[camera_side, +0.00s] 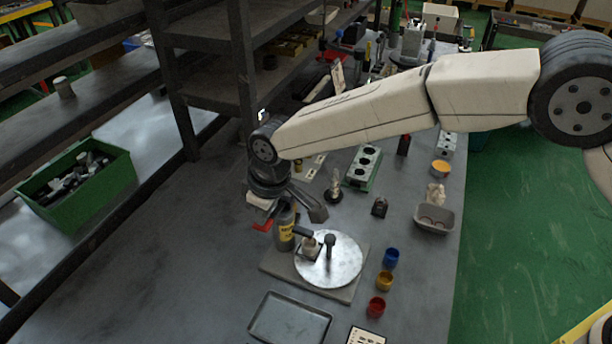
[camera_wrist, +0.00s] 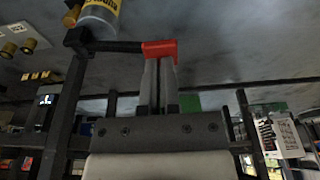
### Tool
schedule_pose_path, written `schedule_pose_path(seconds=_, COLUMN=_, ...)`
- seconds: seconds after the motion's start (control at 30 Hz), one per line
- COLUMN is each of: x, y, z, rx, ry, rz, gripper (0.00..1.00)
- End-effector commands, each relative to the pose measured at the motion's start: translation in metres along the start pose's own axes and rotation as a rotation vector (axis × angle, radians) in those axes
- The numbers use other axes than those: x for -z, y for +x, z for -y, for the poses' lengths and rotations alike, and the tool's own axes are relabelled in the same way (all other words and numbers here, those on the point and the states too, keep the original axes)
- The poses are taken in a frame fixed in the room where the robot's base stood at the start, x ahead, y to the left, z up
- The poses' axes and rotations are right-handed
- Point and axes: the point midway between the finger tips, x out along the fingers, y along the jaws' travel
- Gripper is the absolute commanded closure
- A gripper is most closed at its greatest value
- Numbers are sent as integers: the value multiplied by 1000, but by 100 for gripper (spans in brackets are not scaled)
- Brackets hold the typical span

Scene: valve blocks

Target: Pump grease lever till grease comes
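The grease pump is a dark grey cylinder with a yellow label (camera_side: 287,232), standing upright at the left of a base plate. It also shows at the top of the wrist view (camera_wrist: 101,14). Its black lever (camera_wrist: 112,46) ends in a red grip (camera_wrist: 160,49). In the side view the red grip (camera_side: 263,224) sticks out left of the pump. My gripper (camera_wrist: 158,68) has its fingers close together, with a thin gap. The fingertips meet the red grip's edge; actual contact is unclear. Any grease at the outlet is too small to make out.
A bright round disc (camera_side: 345,262) with a dark upright knob sits right of the pump. Blue, yellow and red cups (camera_side: 391,257) stand right of it, and a shallow grey tray (camera_side: 264,332) lies in front. Dark shelving (camera_side: 245,75) rises behind. The bench left of the pump is clear.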

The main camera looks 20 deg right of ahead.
Motion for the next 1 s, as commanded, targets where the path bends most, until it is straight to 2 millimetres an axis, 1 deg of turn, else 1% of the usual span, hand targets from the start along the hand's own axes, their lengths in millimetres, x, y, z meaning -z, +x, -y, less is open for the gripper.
schedule_pose_path(seconds=1.0, x=-6, y=23, z=-2, rx=-2, ry=1, rz=4, gripper=100)
